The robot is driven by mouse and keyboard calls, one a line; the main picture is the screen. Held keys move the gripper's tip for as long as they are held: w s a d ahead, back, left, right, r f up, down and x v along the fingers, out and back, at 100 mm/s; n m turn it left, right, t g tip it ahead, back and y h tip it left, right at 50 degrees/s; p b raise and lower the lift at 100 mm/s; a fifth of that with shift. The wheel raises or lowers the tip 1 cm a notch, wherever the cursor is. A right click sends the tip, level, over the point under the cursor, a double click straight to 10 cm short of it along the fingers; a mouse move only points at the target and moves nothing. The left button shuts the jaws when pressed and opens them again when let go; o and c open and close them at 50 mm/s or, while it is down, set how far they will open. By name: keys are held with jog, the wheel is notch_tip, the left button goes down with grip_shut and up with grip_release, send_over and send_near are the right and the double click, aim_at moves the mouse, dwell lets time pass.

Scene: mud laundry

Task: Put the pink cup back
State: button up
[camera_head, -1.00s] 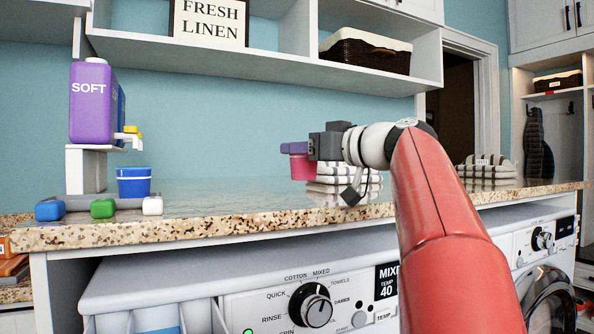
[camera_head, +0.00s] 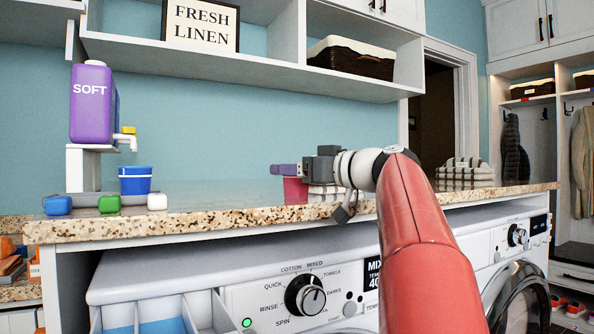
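The pink cup (camera_head: 295,190) is upright near the front edge of the speckled counter, left of a stack of striped towels (camera_head: 324,192). My gripper (camera_head: 285,169) reaches in from the right, with its purple fingers level at the cup's rim. The fingers overlap from this side, but the cup has kept its place under them while moving, so they appear shut on it. The cup's base looks close to the counter top; whether it touches I cannot tell.
At the left, a purple SOFT bottle (camera_head: 91,105) stands on a white stand with a yellow-topped tap. A blue cup (camera_head: 135,181) sits below it, beside blue, green and white blocks. The counter (camera_head: 215,218) between blue and pink cups is clear. A shelf (camera_head: 270,70) hangs above.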

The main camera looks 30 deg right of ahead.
jog(key=shift+r, duration=0.1)
jog(key=shift+s+d, duration=0.1)
jog(key=shift+s, duration=0.05)
jog(key=v, duration=0.2)
jog(key=b+v, duration=0.1)
jog(key=v, duration=0.2)
jog(key=f+v, duration=0.1)
jog(key=v, duration=0.1)
jog(key=shift+s+d+b, duration=0.15)
jog(key=shift+s+b, duration=0.05)
jog(key=shift+b, duration=0.15)
